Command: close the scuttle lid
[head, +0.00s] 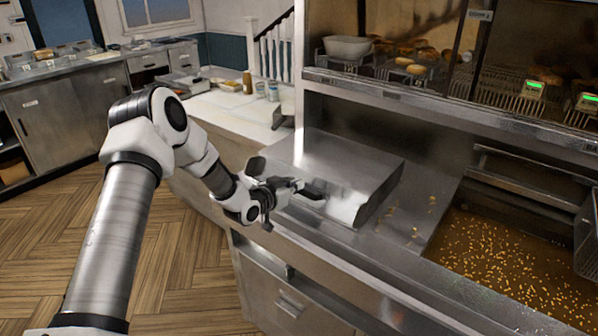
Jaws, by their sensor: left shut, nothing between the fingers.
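The steel scuttle (378,192) stands on the range's counter in the middle of the head view, left of the fryer. Its broad sloping steel top panel shows behind my gripper. I cannot tell for sure how far the lid is open. My left gripper (314,193) reaches in from the left, over the front of the scuttle. Its fingers are shut and empty, pointing right. Whether they touch the steel is not clear. The gripper and wrist hide part of the scuttle's front left. My right gripper is not in view.
A fryer vat (510,265) with floating golden bits lies to the right. Loose crumbs lie on the steel (415,212) beside the scuttle. A glass-fronted warming cabinet (440,65) with food overhangs the back. A pale counter (232,108) with jars is at the left.

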